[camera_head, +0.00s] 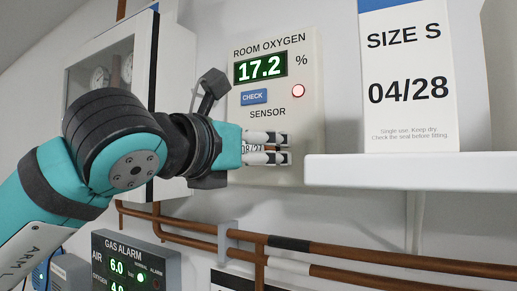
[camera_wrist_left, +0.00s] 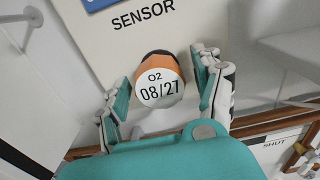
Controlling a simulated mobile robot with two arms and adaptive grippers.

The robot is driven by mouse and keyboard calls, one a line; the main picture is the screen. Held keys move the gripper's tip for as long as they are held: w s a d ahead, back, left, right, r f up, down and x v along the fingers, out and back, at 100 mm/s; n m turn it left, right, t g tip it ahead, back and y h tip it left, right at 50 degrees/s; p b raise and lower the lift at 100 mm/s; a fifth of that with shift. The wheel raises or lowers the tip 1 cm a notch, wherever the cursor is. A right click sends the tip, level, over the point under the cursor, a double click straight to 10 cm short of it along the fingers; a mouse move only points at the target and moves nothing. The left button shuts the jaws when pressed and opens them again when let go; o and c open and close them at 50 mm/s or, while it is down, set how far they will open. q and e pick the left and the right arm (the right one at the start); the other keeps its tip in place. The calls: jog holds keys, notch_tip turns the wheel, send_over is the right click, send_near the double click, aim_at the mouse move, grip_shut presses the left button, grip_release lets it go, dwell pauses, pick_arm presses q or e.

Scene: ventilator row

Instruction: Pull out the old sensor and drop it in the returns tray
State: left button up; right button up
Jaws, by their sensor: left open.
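The old sensor (camera_wrist_left: 160,88) is a round plug with an orange band and a white face reading "O2 08/27". It sits in the room oxygen panel (camera_head: 310,130), below the word SENSOR. My left gripper (camera_head: 268,148) is open at the panel, its fingers one above the other in the head view, hiding most of the sensor. In the left wrist view the fingers of my left gripper (camera_wrist_left: 163,76) stand on both sides of the sensor with gaps visible. The returns tray and my right gripper are not in view.
A white shelf (camera_head: 410,171) with a "SIZE S 04/28" box (camera_head: 408,85) juts out to the right of the panel. Copper pipes (camera_head: 340,272) run below. A gas alarm (camera_head: 136,262) is at lower left, and a glass-fronted cabinet (camera_head: 175,60) is behind my left arm.

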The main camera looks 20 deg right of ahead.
pick_arm(q)
jog(key=shift+f, duration=0.1)
dwell(0.3)
jog(key=shift+b, duration=0.45)
jog(key=shift+c, duration=0.2)
grip_shut()
